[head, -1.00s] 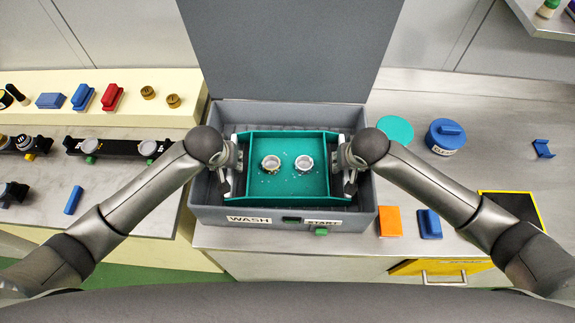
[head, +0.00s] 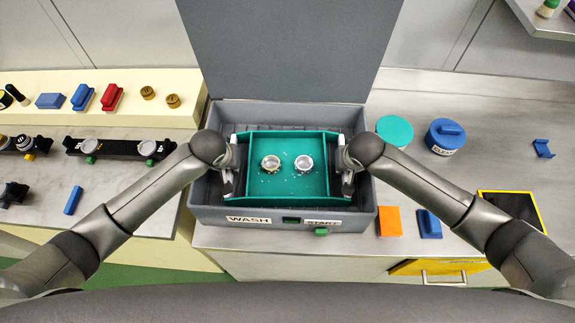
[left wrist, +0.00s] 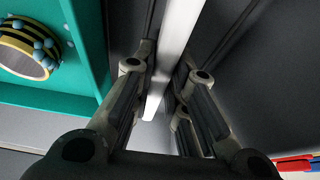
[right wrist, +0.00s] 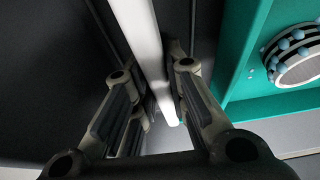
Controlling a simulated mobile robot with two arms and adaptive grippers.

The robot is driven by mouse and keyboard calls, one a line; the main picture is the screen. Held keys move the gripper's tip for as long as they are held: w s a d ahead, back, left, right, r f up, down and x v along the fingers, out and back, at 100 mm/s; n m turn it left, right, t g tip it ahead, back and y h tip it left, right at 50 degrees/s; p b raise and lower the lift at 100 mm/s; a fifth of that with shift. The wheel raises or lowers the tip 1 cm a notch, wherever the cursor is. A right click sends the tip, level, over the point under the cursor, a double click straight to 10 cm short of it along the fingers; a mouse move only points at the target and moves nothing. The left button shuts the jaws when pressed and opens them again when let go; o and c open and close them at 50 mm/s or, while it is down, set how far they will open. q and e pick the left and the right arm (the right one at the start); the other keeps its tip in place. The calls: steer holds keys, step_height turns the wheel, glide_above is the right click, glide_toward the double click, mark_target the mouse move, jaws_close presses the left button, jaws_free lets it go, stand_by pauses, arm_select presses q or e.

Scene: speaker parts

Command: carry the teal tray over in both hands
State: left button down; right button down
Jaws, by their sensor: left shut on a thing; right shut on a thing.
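The teal tray (head: 288,187) sits within the walls of the grey WASH box (head: 210,215), with two round silvery parts, a left one (head: 271,164) and a right one (head: 304,163), standing on its floor. White handles run along its left and right sides. My left gripper (head: 230,180) is shut on the left white handle (left wrist: 172,60). My right gripper (head: 348,178) is shut on the right white handle (right wrist: 143,45). The wrist views show each handle between the fingers. Whether the tray touches the box floor is hidden.
The box's grey lid (head: 290,50) stands open behind. On the right counter are a teal disc (head: 394,131), a blue round container (head: 445,138), an orange block (head: 389,221) and a blue block (head: 428,224). Black fixtures (head: 120,148) stand on the left counter.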

arm_select(q)
steer(key=shift+r, duration=0.2)
arm_select(e)
steer(key=shift+r, duration=0.25)
